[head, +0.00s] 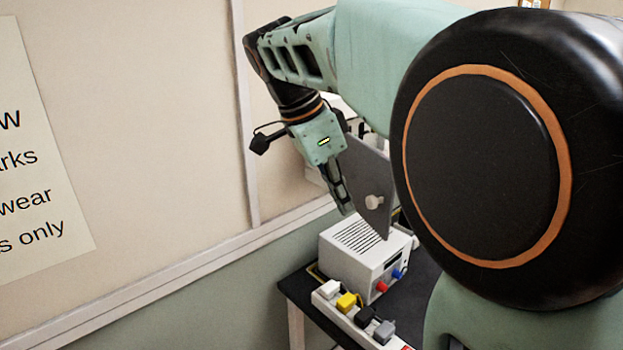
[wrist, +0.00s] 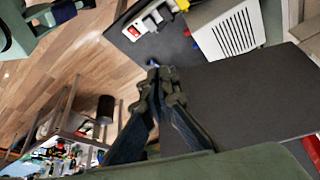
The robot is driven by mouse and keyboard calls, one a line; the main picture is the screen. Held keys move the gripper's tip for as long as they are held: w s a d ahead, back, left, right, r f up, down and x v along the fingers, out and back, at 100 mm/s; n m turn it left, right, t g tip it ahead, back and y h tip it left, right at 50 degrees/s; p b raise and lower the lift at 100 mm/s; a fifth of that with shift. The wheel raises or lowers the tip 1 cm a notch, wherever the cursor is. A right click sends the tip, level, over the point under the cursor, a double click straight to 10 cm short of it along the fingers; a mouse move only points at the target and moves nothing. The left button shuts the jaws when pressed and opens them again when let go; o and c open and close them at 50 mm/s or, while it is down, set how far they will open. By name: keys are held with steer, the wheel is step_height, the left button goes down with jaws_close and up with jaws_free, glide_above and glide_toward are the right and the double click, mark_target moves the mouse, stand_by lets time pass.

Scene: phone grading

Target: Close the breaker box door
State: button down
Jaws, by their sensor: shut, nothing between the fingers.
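The breaker box door (head: 366,172) is a flat grey panel with a pale round knob (head: 374,202). It stands swung out from the wall, open. The box behind it is mostly hidden by the door and my arm. My gripper (head: 346,208) points down beside the door's left side in the head view, and its fingers are shut and empty. In the wrist view my gripper (wrist: 165,82) has its fingertips at the left edge of the large grey door (wrist: 235,112). I cannot tell whether they touch it.
Below the door, a white vented power unit (head: 355,250) stands on a dark table (head: 300,287). A power strip (head: 328,305) with several coloured plugs lies in front of it. The wall is close on the left. The wrist view shows open wooden floor (wrist: 75,55).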

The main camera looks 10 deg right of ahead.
steer(key=d, duration=0.2)
steer(key=shift+w+d+r, duration=0.2)
steer(key=shift+w+d, duration=0.15)
